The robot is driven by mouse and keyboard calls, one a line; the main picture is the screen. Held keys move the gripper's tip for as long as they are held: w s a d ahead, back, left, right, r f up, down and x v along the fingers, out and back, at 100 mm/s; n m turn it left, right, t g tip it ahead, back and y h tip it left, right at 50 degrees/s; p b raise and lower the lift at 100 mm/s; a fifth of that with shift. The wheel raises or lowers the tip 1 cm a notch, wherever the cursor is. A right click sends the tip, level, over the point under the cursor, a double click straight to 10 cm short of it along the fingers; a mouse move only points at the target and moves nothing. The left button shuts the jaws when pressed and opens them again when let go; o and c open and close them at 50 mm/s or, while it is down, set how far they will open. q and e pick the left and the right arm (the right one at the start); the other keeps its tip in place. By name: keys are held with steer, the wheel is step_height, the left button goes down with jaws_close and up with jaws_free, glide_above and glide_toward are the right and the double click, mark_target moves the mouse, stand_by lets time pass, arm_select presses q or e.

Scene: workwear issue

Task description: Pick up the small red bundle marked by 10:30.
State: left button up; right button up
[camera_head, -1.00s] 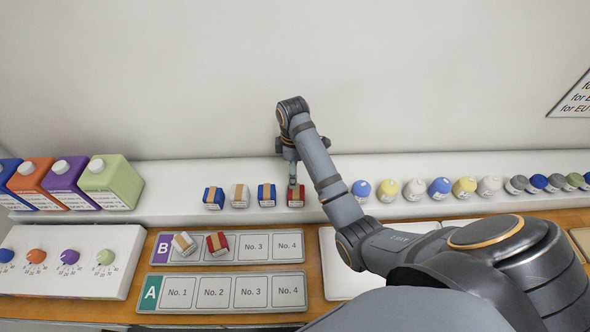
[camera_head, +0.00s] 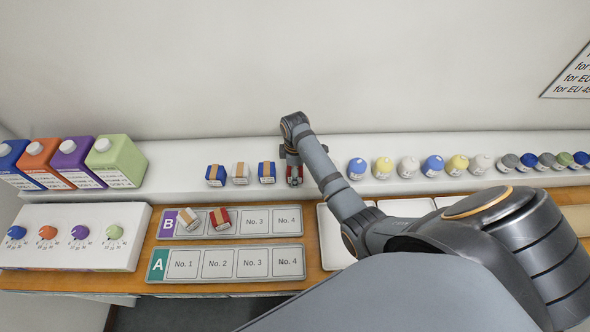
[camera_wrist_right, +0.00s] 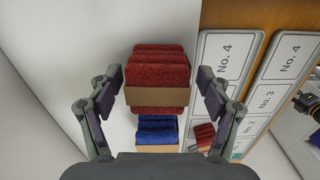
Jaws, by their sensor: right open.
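A small red bundle (camera_head: 295,180) with a paper band stands at the right end of a row of bundles on the white shelf. My right gripper (camera_head: 293,172) is over it, with a finger on each side. In the right wrist view, the red bundle (camera_wrist_right: 160,72) lies between the open fingers of the gripper (camera_wrist_right: 163,82), with gaps at both sides. Any small print on this bundle is too small to read. A second red bundle (camera_head: 220,219) lies tilted on tray B (camera_head: 285,236). My left gripper is out of view.
A blue bundle (camera_head: 267,172) stands close left of the red one, then a pale bundle (camera_head: 240,173) and another blue bundle (camera_head: 215,175). Tray A (camera_head: 225,279) is empty. Coloured containers (camera_head: 117,160) stand at left, small bottles (camera_head: 357,168) at right.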

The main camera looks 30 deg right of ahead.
steer(key=shift+w+f, duration=0.15)
steer(key=shift+f, duration=0.1)
steer(key=shift+c, duration=0.5)
steer(key=c, duration=1.2)
steer(key=shift+o, duration=0.2)
